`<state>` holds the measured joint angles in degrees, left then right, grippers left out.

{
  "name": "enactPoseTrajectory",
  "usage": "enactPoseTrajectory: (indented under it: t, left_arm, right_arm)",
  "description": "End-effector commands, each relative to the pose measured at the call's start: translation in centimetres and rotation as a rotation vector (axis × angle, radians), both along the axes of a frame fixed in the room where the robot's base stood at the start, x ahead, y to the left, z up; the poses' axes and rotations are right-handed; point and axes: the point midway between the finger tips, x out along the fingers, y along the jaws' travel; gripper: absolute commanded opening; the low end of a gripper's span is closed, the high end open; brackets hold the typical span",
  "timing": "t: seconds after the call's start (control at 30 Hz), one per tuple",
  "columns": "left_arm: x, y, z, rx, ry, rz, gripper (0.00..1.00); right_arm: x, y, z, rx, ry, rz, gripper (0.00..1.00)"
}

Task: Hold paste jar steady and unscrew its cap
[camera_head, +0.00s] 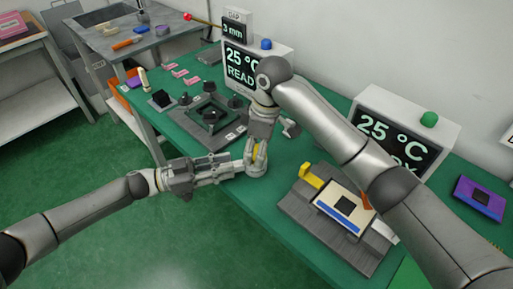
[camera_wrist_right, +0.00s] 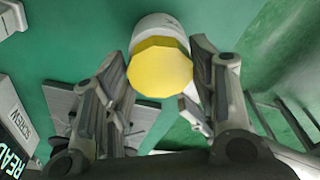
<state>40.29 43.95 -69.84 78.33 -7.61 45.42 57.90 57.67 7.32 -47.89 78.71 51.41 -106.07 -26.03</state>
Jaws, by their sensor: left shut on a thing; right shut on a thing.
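The paste jar (camera_wrist_right: 157,22) is white and has a yellow faceted cap (camera_wrist_right: 160,70); the cap faces the camera in the right wrist view. In the head view a bit of the yellow cap (camera_head: 258,153) shows between the fingers, near the table's front edge. My right gripper (camera_head: 257,160) comes down from above and is shut on the cap, with a finger on each side. My left gripper (camera_head: 240,165) reaches in level from the left and is shut on the jar. The fingers hide most of the jar in the head view.
A dark square fixture (camera_head: 210,116) stands behind left on the green table (camera_head: 283,207). A grey block fixture (camera_head: 298,208) with a yellow lever (camera_head: 312,176) and a pale plate stands to the right. Two display boxes stand at the back, one the READY display (camera_head: 240,65).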

Motion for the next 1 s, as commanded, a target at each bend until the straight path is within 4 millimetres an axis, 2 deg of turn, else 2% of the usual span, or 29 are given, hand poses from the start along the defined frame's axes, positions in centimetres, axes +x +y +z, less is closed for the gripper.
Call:
enactPoseTrajectory:
  t: [0.2, 0.57, 1.0]
  left_arm:
    - [0.0, 0.0, 0.0, 0.000, 0.000, 0.000, 0.00]
    - [0.0, 0.0, 0.0, 0.001, 0.000, 0.000, 0.00]
    - [0.0, 0.0, 0.0, 0.000, 0.000, 0.000, 0.00]
  right_arm:
    - [0.1, 0.0, 0.0, 0.000, 0.000, 0.223, 0.24]
    - [0.1, 0.0, 0.1, 0.000, -0.001, 0.214, 0.24]
    - [0.1, 0.0, 1.4, 0.000, -0.001, 0.212, 0.24]
